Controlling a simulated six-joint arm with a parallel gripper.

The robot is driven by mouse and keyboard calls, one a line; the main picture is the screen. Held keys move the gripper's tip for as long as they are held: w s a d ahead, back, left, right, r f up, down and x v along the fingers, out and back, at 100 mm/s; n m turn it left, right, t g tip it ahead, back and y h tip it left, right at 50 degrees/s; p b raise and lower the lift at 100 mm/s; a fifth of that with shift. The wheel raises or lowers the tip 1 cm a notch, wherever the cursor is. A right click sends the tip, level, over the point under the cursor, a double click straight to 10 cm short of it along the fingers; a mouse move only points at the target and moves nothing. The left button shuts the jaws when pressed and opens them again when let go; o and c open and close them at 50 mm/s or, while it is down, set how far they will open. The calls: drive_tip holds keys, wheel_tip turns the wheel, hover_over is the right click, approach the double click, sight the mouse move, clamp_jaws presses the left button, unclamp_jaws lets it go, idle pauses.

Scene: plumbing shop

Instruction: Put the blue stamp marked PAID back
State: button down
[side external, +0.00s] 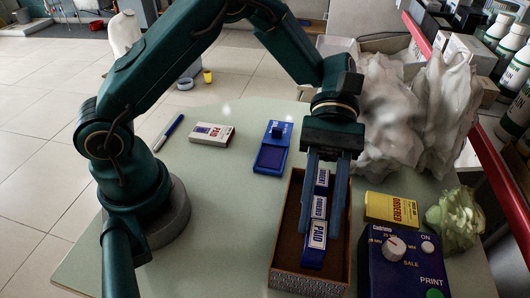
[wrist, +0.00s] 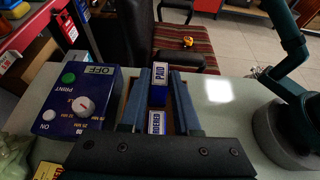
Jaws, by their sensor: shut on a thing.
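The blue stamp with a white PAID label (side external: 316,238) is between the fingertips of my gripper (side external: 321,232), at the near end of a brown open tray (side external: 284,232). My gripper is shut on it. The PAID label also shows in the wrist view (wrist: 160,75), between the two fingers. I cannot tell whether the stamp's base touches the tray floor. Behind it in a row stand a blue stamp marked ORDERED (side external: 319,207) and one whose label seems to read URGENT (side external: 322,178), partly hidden by the fingers. The ORDERED label also shows in the wrist view (wrist: 157,122).
A blue ink pad (side external: 271,158), a white box with red lettering (side external: 211,135) and a blue pen (side external: 168,132) lie left. White bags (side external: 400,110) stand behind.

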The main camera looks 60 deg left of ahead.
drive_tip(key=shift+f, duration=1.4)
drive_tip(key=c, duration=0.6)
unclamp_jaws()
drive_tip(key=shift+c, duration=0.2)
